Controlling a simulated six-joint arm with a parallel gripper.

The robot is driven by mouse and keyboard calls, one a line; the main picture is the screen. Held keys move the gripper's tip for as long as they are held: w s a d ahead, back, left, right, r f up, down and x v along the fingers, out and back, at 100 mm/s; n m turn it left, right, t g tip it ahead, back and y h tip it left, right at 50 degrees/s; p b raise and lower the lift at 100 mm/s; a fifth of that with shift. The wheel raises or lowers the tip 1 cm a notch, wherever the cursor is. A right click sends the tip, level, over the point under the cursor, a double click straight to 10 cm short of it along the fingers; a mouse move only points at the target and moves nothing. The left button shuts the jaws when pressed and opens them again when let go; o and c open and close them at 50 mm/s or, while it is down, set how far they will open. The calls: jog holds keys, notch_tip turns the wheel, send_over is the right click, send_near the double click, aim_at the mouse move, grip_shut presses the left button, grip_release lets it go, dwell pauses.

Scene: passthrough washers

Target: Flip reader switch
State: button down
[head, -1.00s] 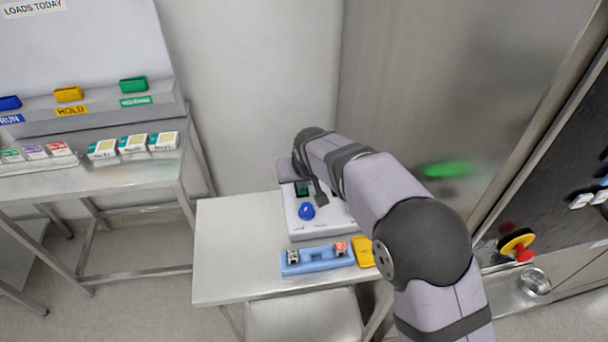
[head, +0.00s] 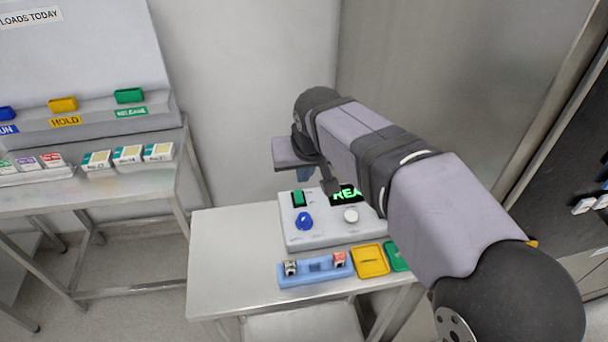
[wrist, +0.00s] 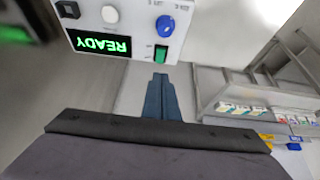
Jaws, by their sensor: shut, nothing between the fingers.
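The reader (head: 318,226) is a white box on the small metal table. Its green rocker switch (head: 298,198) is at the upper left of its face and also shows in the wrist view (wrist: 161,53). Its display (head: 346,193) is lit in green and reads READY in the wrist view (wrist: 100,45). A blue knob (head: 305,221) and a white round button (head: 351,215) are on the same face. My gripper (wrist: 159,78) is shut and empty, its blue fingertips apart from the reader and just short of the switch in the wrist view. In the head view my arm hides part of the reader.
A blue holder (head: 316,271) with two small pieces sits in front of the reader, beside a yellow tray (head: 371,260) and a green one (head: 396,256). A side bench (head: 95,195) at left holds several boxes. The small table's left part is clear.

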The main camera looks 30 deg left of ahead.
aim_at(296, 193)
jog(key=shift+s+d+r, duration=0.1)
jog(key=shift+r, duration=0.15)
jog(key=shift+a+b, duration=0.55)
jog(key=shift+b, duration=0.1)
jog(key=p+x, duration=0.5)
jog(key=x, duration=0.9)
jog(key=shift+d+p, duration=0.15)
jog(key=shift+p, duration=0.2)
jog(key=shift+f, duration=0.1)
